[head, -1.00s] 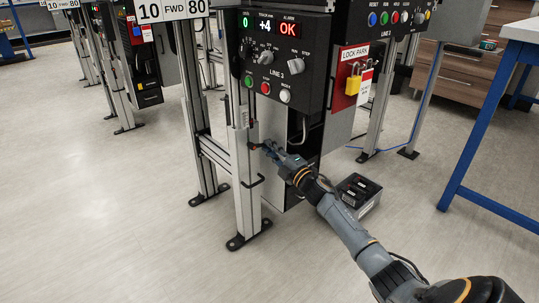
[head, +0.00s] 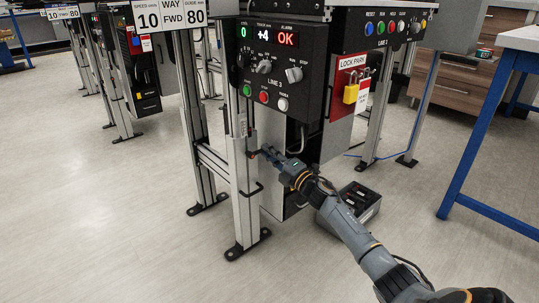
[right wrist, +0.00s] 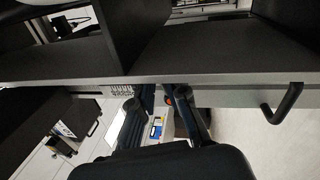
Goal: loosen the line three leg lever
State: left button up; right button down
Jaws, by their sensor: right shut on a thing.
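The line three leg lever (head: 251,154) is a small dark lever on the aluminium leg (head: 245,205) under the LINE 3 control box (head: 285,75). My right gripper (head: 262,152) reaches it from the right and is shut on it. The fingers hide most of the lever, so its angle is unclear. My left gripper is not in view.
A dark box (head: 359,204) stands on the floor behind my arm. A blue-legged bench (head: 480,135) is at right.

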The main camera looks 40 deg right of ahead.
jog(key=c, duration=1.4)
grip_release()
jog(key=shift+r, duration=0.6)
jog(key=shift+o, duration=0.2)
jog(key=shift+f, duration=0.25)
jog(key=v, duration=1.2)
jog(key=shift+a+f, duration=0.1)
jog(key=shift+a, duration=0.05)
